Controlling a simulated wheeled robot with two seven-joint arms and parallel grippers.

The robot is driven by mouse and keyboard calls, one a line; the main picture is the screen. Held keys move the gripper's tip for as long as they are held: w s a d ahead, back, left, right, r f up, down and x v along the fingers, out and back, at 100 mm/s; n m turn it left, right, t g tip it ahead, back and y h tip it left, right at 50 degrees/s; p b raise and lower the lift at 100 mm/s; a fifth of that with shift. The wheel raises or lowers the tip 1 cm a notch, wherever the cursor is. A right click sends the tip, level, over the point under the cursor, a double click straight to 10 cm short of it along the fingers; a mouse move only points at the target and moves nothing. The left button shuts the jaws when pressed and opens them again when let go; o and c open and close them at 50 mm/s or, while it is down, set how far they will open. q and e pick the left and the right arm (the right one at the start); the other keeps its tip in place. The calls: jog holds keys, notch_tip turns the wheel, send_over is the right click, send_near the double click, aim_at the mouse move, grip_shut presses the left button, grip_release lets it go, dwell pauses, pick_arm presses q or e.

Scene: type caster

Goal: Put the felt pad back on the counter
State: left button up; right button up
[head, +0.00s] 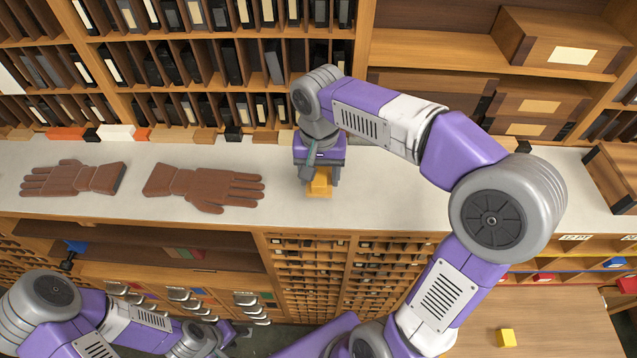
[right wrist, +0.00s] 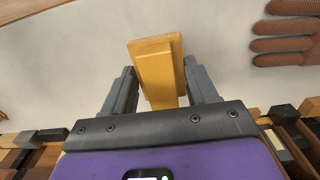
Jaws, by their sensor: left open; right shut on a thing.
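The felt pad (head: 319,184) is a yellow-orange block with a wider flat face. My right gripper (head: 318,172) points down over the counter (head: 385,205) and is shut on the pad. In the right wrist view, the pad (right wrist: 158,68) sits between the two grey fingers (right wrist: 160,88), its far end sticking out past them over the pale counter top. I cannot tell whether the pad touches the counter. My left gripper (head: 228,334) is low at the bottom left, below the counter front, partly hidden, open and apart from the pad.
Two brown gloves (head: 75,179) (head: 205,186) lie on the counter to the left. A wooden box (head: 614,172) stands at its right end. Type-filled shelves (head: 180,65) rise behind. A yellow block (head: 506,338) lies on a lower wooden surface. The counter right of my gripper looks clear.

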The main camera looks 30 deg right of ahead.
aim_at(320, 185)
notch_tip(320, 185, down, 4)
jog(key=shift+s+r, duration=0.1)
jog(key=shift+r, duration=0.15)
jog(key=shift+f+b, duration=0.2)
jog(key=shift+b, duration=0.1)
jog(key=o, duration=1)
jog(key=shift+r, duration=0.15)
